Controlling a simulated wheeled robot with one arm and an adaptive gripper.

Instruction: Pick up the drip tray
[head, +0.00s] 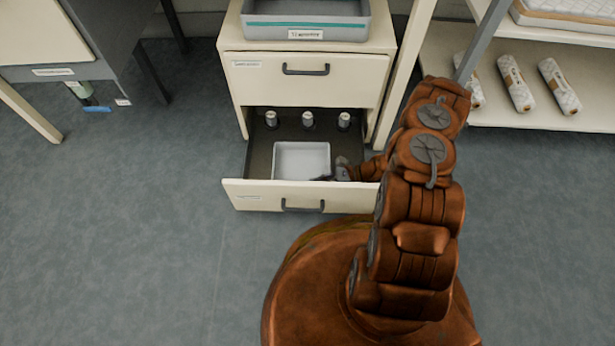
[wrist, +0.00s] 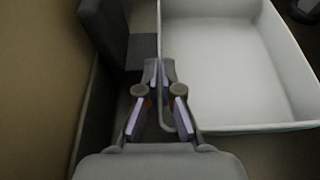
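The drip tray looks to be the white, shallow, rectangular tray (head: 301,160) in the open lower drawer (head: 262,191). It is empty and appears to lie flat in the drawer. My gripper (head: 328,177) reaches into the drawer from the right, at the tray's front right part. In the wrist view, the tray (wrist: 235,60) fills the upper right. My gripper's fingers (wrist: 160,72) are close together there, one on each side of the tray's wall near a corner, and look closed on it. The exact contact at the fingertips is small and dark.
Several small metal-topped cylinders (head: 308,119) stand at the back of the drawer. The upper drawer (head: 305,78) is shut. A grey bin (head: 305,22) sits on top of the cabinet. Wrapped rolls (head: 515,83) lie on the right shelf.

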